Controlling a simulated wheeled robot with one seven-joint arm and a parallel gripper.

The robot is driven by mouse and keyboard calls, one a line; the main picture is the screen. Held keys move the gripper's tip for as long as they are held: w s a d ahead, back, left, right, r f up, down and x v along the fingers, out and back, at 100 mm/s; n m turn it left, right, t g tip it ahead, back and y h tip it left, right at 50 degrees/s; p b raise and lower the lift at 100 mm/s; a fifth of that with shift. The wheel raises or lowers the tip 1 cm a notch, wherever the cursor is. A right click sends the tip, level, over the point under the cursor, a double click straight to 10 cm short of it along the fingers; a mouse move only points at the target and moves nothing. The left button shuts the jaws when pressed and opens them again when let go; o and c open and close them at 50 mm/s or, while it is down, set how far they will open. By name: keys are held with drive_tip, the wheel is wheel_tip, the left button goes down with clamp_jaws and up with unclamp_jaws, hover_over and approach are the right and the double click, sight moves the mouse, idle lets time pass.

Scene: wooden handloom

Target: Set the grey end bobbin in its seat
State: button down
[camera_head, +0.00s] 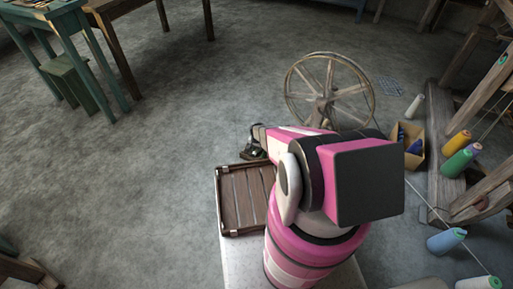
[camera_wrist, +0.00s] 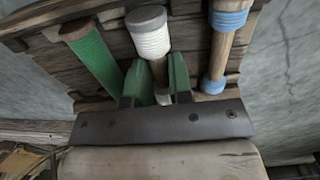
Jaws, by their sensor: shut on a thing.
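In the wrist view the grey-white bobbin (camera_wrist: 151,35) has pale thread around a shaft with a grey end, and it lies lengthwise between my fingers. My gripper (camera_wrist: 161,75), with two green fingers, is shut on it. A green bobbin (camera_wrist: 92,55) is to its left and a blue-banded wooden bobbin (camera_wrist: 222,60) to its right. Behind them is a wooden slatted rack (camera_wrist: 190,38). I cannot tell whether the grey bobbin touches the rack; its lower part is partly hidden by my fingers. In the head view my arm hides most of the gripper and the bobbin.
In the head view a wooden slatted tray (camera_head: 220,205) lies left of my arm. A spoked wheel (camera_head: 327,95) stands beyond it. A cardboard box (camera_head: 417,158), thread cones (camera_head: 458,145) and the loom's timber (camera_head: 447,185) are at right.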

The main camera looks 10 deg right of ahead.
drive_tip(key=shift+f, duration=0.15)
drive_tip(key=c, duration=0.9)
unclamp_jaws()
drive_tip(key=shift+c, duration=0.2)
wheel_tip(320, 180, up, 11)
drive_tip(key=s+r+n, duration=0.2)
drive_tip(key=s+r, duration=0.5)
drive_tip(key=r, duration=0.6)
drive_tip(key=s+r+n, duration=0.2)
drive_tip(key=s+r, duration=0.5)
drive_tip(key=r, duration=0.6)
drive_tip(key=s+r+n, duration=0.3)
drive_tip(key=s+r, duration=0.4)
drive_tip(key=r, duration=0.6)
